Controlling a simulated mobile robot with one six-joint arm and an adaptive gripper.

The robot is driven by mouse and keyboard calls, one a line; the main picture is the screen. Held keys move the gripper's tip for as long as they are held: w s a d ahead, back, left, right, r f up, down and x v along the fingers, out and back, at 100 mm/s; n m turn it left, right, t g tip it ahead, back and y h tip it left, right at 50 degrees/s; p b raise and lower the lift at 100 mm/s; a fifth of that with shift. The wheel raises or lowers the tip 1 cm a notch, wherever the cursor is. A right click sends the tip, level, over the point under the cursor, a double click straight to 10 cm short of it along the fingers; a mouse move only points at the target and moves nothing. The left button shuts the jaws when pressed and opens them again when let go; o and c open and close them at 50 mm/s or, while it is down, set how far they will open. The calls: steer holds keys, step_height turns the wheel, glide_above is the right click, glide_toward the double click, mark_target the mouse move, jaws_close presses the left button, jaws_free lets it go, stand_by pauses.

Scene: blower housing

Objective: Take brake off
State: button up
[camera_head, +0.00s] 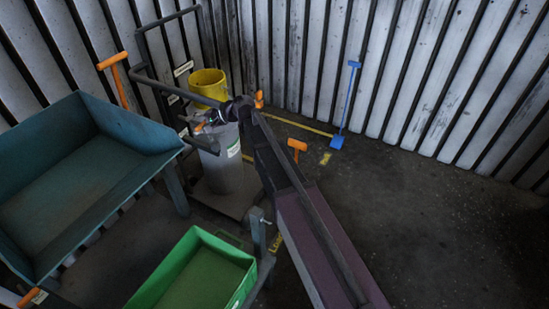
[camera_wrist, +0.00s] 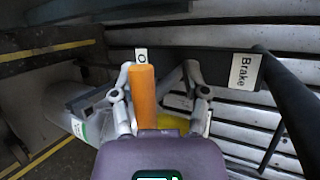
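In the wrist view, my gripper (camera_wrist: 160,78) has its two fingers spread around an upright orange handle (camera_wrist: 143,98). The handle stands close to the left finger, with a visible gap to the right finger. A white "Brake" label (camera_wrist: 244,71) is on a dark bar to the right. A second label (camera_wrist: 141,55), partly hidden by the handle, shows only an "O". In the head view, my gripper (camera_head: 210,122) is above the grey cylinder, by the dark frame; a small orange part (camera_head: 198,127) shows beside it. Whether the fingers touch the handle is unclear.
A grey cylinder (camera_head: 222,168) and a yellow bucket (camera_head: 208,86) stand by the frame. A teal tray (camera_head: 140,128) is at left, a green bin (camera_head: 240,262) below. Other orange handles (camera_head: 112,60) (camera_head: 297,146) and a blue shovel (camera_head: 345,105) are around. Floor at right is clear.

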steer(key=shift+f+b, duration=0.75)
steer(key=shift+b, duration=0.25)
steer(key=f+y+b, duration=0.1)
steer(key=b, duration=0.1)
steer(key=shift+n+t+y+b, duration=0.3)
steer(key=shift+b, duration=0.1)
steer(key=s+d+f+n+t+y+b, duration=0.15)
steer(key=d+f+y+b, duration=0.25)
steer(key=d+b, duration=0.7)
steer(key=s+d+f+n+g+h+p, duration=0.35)
steer(key=s+f+n+h+p, duration=0.35)
steer(key=h+p, duration=0.4)
steer(key=s+d+r+n+h+p, duration=0.1)
steer(key=s+d+r+h+p, duration=0.1)
steer(key=d+r+h+p, duration=0.1)
steer(key=s+d+r+n+t+h+p, duration=0.1)
steer(key=s+d+r+h+p, duration=0.1)
steer(key=d+r+h+p, duration=0.2)
steer(key=shift+d+n+h+p, duration=0.35)
steer(key=shift+d+h+p, duration=0.45)
steer(key=shift+d+h, duration=1.6)
